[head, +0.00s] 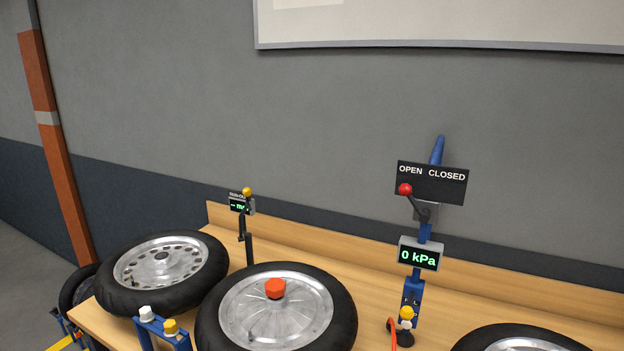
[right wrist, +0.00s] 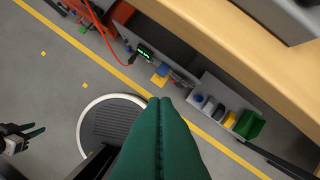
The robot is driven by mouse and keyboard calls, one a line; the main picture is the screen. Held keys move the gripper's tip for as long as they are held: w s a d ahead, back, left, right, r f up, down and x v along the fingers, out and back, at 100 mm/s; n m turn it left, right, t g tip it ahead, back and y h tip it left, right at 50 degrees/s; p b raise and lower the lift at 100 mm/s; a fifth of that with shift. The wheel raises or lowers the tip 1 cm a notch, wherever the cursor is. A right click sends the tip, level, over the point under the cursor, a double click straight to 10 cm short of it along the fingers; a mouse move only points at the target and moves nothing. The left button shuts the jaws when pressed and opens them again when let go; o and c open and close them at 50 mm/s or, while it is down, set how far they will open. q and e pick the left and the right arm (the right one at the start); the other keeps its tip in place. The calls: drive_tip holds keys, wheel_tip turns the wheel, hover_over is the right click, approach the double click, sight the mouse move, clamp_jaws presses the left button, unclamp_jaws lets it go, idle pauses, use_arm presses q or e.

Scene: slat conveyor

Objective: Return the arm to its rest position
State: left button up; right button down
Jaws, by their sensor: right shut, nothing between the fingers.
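My right gripper (right wrist: 162,102) shows in the right wrist view as two green fingers pressed together, shut and empty. It hangs over the grey floor, in front of the workbench (right wrist: 225,45) and apart from it. A part with dark green fingers at the left edge of that view looks like my left gripper (right wrist: 32,133); it is small, and its opening cannot be made out. Neither gripper shows in the head view.
Wheels with tyres (head: 162,268) lie on the wooden bench, one with a red knob (head: 275,288). A blue post carries a "0 kPa" display (head: 419,254) and a red-knobbed lever (head: 405,189). Below the bench are bins (right wrist: 248,124) and an orange hose (right wrist: 104,35).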

drive_tip(key=s+f+g+b, duration=0.1)
drive_tip(key=s+f+b, duration=0.1)
drive_tip(key=f, duration=1.2)
drive_tip(key=s+f+b, duration=0.3)
drive_tip(key=f, duration=1.1)
drive_tip(key=s+d+f+g+b, duration=0.1)
drive_tip(key=s+d+f+b, duration=0.2)
drive_tip(key=s+f, duration=1.1)
drive_tip(key=shift+f, duration=0.75)
drive_tip(key=shift+d, duration=0.1)
